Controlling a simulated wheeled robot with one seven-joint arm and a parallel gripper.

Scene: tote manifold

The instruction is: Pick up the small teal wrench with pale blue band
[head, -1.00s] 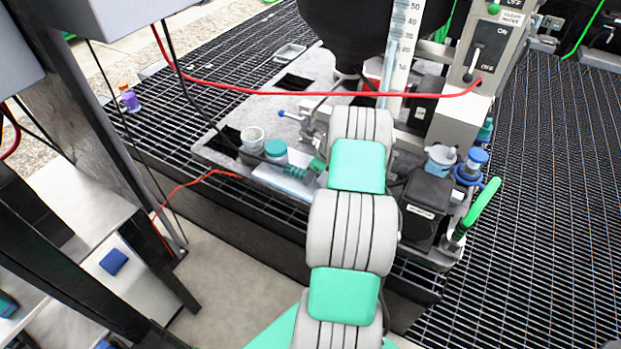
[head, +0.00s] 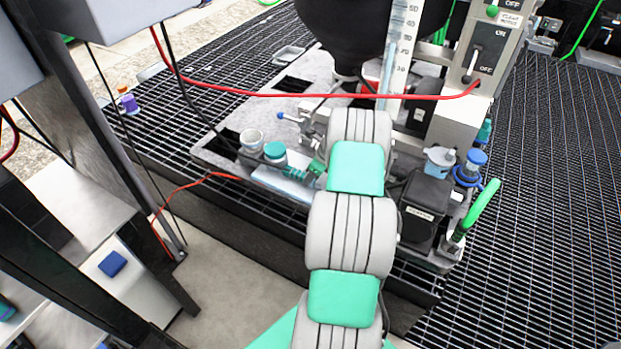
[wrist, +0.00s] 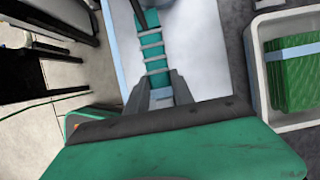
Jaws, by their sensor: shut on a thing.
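The small teal wrench is held in my gripper (wrist: 159,84), whose two grey fingers are closed on its handle near the pale blue band. In the wrist view the ridged teal handle (wrist: 153,52) runs up from the fingers to a dark shaft at the top edge, and its far end is out of frame. In the head view the teal handle (head: 296,173) shows just left of my arm, with the dark shaft pointing left past a teal-lidded jar. My arm hides most of the gripper there. I cannot tell whether the wrench touches the pale surface below.
A white cup (head: 251,140) and a teal-lidded jar (head: 275,152) stand close by the wrench. A pale tray (wrist: 252,82) holding a green ridged block (wrist: 293,75) is right of the gripper. A red cable (head: 330,95) crosses behind my arm.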

